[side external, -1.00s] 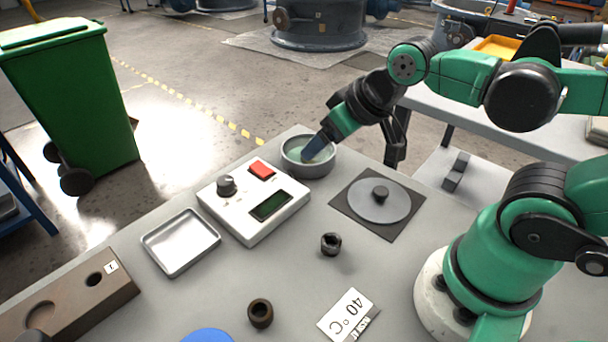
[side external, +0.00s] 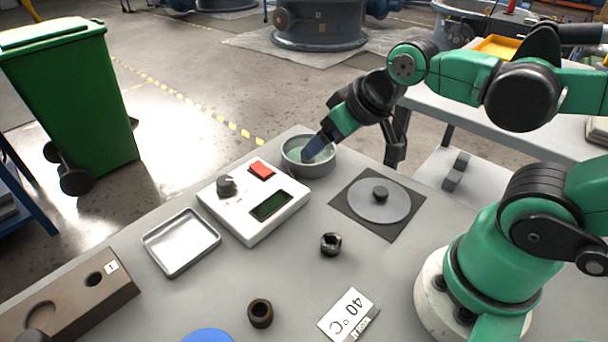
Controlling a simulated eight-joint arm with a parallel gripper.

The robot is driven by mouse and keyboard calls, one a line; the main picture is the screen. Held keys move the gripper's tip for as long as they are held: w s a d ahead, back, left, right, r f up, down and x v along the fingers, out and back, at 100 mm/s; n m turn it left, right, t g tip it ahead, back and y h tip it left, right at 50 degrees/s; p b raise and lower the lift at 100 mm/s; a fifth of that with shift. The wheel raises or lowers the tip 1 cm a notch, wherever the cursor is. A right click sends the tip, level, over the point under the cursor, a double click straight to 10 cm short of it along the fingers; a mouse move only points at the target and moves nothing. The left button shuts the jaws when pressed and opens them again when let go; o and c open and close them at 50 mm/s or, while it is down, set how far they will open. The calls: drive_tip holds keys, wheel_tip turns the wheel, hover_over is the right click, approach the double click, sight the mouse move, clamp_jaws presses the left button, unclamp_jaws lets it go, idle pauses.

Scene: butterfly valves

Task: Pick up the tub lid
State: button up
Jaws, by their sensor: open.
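The tub lid (side external: 368,204) is a flat round grey disc with a dark knob (side external: 380,193) in its middle. It lies flat on a dark square mat (side external: 398,229) near the table's back right edge. The round grey tub (side external: 309,171) stands open to its left, with pale greenish liquid inside. My gripper (side external: 315,150) points down and left, with its blue-grey tip over or in the tub, apart from the lid. The gap between its fingers is hard to see from here. Nothing hides the lid.
A white control box (side external: 244,225) with a knob, red button and display stands left of the tub. A metal tray (side external: 181,242), two dark rings (side external: 331,244) (side external: 260,313), a "40 °C" card (side external: 347,312) and a brown block (side external: 70,305) are on the table. The table between lid and card is clear.

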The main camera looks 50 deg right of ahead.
drive_tip(key=n+g, duration=0.1)
drive_tip(key=g, duration=0.6)
hover_over(380, 190)
wheel_tip(380, 190, down, 7)
drive_tip(key=shift+f, duration=2.95)
clamp_jaws()
